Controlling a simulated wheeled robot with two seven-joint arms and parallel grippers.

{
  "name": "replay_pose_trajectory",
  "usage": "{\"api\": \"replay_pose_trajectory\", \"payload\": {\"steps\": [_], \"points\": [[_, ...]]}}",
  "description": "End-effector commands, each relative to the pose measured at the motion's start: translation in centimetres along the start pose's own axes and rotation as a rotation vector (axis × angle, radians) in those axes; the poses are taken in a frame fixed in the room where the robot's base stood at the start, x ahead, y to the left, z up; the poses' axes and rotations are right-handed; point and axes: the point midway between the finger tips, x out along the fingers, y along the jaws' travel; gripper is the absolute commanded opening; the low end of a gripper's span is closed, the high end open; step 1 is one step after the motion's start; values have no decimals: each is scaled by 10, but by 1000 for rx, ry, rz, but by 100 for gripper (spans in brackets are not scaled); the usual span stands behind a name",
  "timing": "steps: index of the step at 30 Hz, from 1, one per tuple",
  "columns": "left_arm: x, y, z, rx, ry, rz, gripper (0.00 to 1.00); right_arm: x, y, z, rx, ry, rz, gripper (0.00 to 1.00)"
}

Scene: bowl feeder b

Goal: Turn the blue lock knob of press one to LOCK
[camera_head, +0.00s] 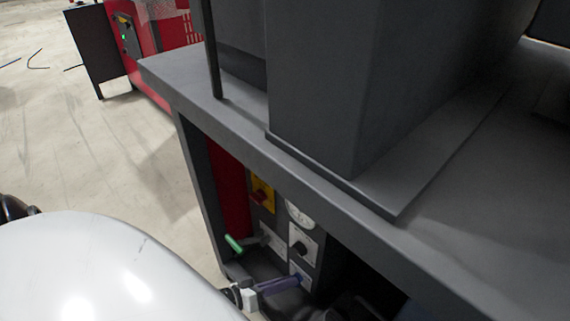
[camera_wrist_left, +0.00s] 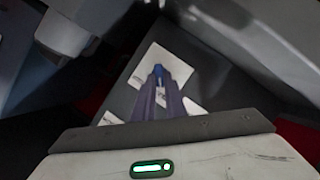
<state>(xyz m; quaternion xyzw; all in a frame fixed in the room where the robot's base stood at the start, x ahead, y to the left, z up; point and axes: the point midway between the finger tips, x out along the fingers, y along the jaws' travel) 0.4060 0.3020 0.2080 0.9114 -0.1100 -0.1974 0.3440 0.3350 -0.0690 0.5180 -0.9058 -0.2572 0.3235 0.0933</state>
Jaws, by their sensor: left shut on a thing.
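The blue lock knob (camera_wrist_left: 158,71) shows in the left wrist view between the tips of my left gripper (camera_wrist_left: 158,80). It sits on a white label plate (camera_wrist_left: 172,62) on a dark panel. The two purple-grey fingers are shut on the knob and hide most of it. Its pointing direction and the LOCK marking cannot be read. In the head view my left gripper (camera_head: 298,280) reaches low under the bench top to a white plate at the bottom of the panel. The knob itself is hidden there. My right gripper does not show.
The panel also carries a red switch on a yellow plate (camera_head: 262,195), a white round dial (camera_head: 300,213) and a black knob (camera_head: 299,248). A green-handled lever (camera_head: 234,243) sticks out at its left. The grey bench top (camera_head: 330,180) overhangs the panel. Open floor (camera_head: 70,150) lies left.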

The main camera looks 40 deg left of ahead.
Motion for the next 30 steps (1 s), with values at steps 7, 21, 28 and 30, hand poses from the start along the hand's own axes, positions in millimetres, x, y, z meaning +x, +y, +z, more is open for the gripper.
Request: {"api": "replay_pose_trajectory", "payload": {"steps": [7, 21, 28, 30], "points": [[6, 8, -4, 137, 8, -56, 0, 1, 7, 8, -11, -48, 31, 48], [8, 11, -2, 433, 8, -180, 0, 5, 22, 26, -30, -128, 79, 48], [8, 12, -1, 507, 8, -210, 0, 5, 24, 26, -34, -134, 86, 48], [8, 12, -1, 519, 7, -214, 0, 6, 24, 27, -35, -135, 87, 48]]}}
